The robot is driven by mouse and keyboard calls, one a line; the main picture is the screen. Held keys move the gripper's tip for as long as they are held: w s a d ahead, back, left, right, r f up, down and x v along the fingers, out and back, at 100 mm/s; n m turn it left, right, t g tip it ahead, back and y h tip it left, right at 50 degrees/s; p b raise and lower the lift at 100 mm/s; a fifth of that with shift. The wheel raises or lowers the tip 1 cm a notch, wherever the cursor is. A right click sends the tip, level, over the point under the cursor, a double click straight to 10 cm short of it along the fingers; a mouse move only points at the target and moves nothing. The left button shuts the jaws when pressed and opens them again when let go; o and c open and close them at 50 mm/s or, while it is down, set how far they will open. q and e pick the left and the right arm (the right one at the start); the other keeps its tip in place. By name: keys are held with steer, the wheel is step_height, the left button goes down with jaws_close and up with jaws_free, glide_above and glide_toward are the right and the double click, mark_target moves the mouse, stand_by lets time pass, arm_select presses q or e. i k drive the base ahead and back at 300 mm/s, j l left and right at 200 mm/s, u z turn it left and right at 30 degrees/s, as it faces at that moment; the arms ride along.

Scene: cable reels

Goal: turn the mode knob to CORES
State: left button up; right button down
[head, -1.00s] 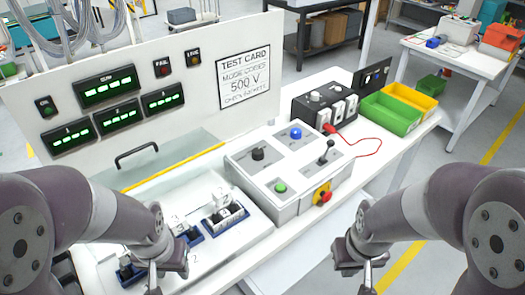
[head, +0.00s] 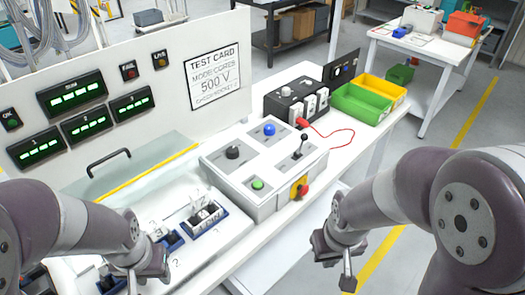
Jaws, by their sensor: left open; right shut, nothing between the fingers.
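A grey control box (head: 262,178) stands on the white bench. A black knob (head: 232,152) is at the left of its top, with a blue button (head: 269,129) and a black lever (head: 298,153) to its right and a green button (head: 257,184) in front. The black tester box (head: 290,98) behind carries another small knob (head: 286,91). Knob labels are too small to read. My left gripper (head: 150,279) is open at the lower left, away from the control box. My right gripper (head: 333,272) is shut and empty, to the right of and in front of the control box.
A test card (head: 215,76) on the white panel reads mode CORES, 500 V. A red emergency knob (head: 303,190) sticks out of the box's front. Blue sockets (head: 207,219) lie at its left. A red cable (head: 335,133), a green bin (head: 360,104) and a yellow bin (head: 382,90) are behind right.

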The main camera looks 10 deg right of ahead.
mark_target(232, 153)
steer(key=i+l+u, duration=0.15)
steer(key=i+l, duration=0.75)
